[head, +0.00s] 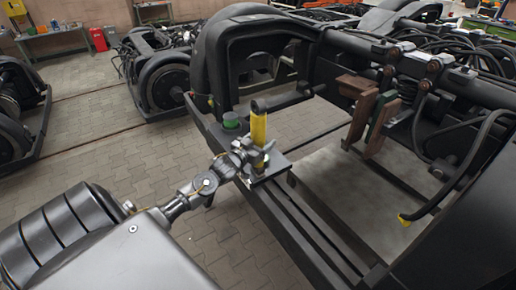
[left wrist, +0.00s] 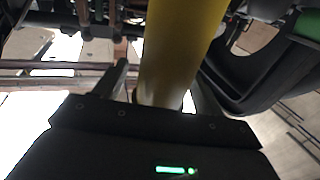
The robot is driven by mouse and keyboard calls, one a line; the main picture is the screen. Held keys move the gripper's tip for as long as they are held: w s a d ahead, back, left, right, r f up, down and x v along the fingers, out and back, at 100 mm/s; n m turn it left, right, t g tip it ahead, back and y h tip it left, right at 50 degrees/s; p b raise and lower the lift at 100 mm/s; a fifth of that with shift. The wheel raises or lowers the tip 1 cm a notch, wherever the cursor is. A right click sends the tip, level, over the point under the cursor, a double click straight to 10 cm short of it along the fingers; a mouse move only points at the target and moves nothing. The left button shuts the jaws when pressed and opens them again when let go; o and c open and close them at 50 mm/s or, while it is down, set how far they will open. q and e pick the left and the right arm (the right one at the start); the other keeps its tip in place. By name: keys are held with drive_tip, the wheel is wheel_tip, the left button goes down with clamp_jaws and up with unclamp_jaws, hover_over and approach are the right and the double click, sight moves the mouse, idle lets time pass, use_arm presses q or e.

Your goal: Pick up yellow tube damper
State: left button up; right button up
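The yellow tube damper (head: 258,128) stands upright on a dark plate on the near frame beam in the head view. In the left wrist view the yellow tube (left wrist: 180,50) fills the upper middle, with a paler lower end near the gripper body. My left gripper (head: 257,160) is at the damper's lower part, reaching in from the left. In the left wrist view its fingers (left wrist: 162,88) are spread on either side of the tube, with a gap at the left finger. My right gripper is not in view.
A green-topped cylinder (head: 231,120) stands just left of the damper. A dark arm (head: 285,100) runs close to its top. The black bogie frame (head: 305,235) extends right and forward. Brown blocks (head: 372,112) and springs are further right. Paved floor lies left.

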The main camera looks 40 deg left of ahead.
use_arm(q)
clamp_jaws()
drive_tip(key=shift+w+r, duration=0.1)
idle(0.3)
drive_tip(key=shift+r, duration=0.15)
